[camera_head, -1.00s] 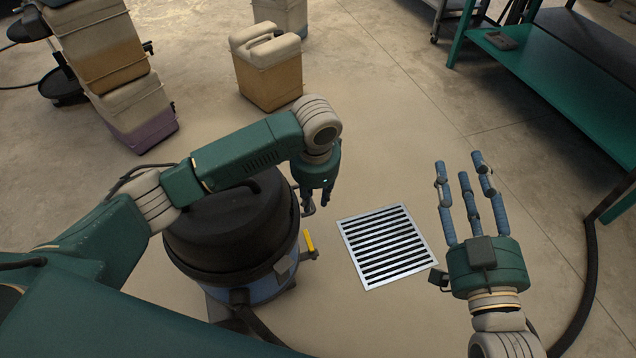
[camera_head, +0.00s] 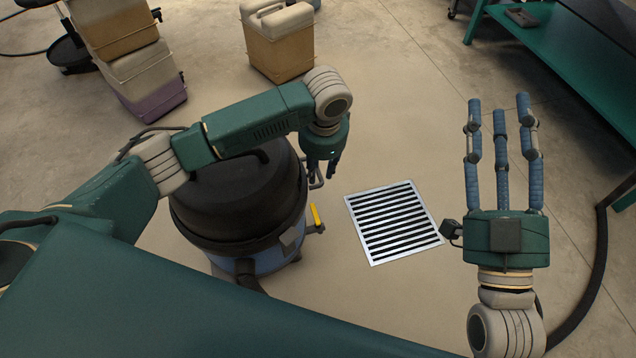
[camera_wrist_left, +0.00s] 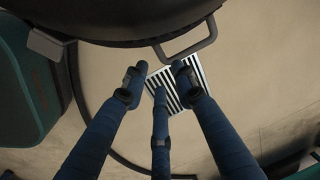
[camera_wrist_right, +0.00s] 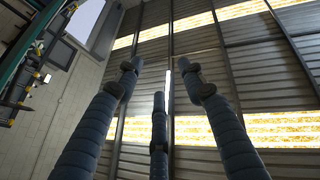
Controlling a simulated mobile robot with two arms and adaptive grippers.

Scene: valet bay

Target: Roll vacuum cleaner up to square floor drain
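The vacuum cleaner (camera_head: 235,212), with a black lid and blue body, stands upright on the floor left of the square floor drain (camera_head: 350,208). A strip of bare floor separates them. My left gripper (camera_head: 322,178) points down at the vacuum's right side. In the left wrist view its fingers are spread around empty space, with the vacuum's grey handle loop (camera_wrist_left: 207,38) just beyond the fingertips; contact is not visible. The slatted drain (camera_wrist_left: 206,90) shows behind them. My right gripper (camera_head: 500,108) is open and empty, fingers extended, right of the drain.
Stacked jugs (camera_head: 143,75) stand at the upper left and another jug (camera_head: 281,50) at the top middle. A green bench (camera_head: 560,60) is at the upper right. A dark hose (camera_head: 601,250) lies at the right. Floor around the drain is clear.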

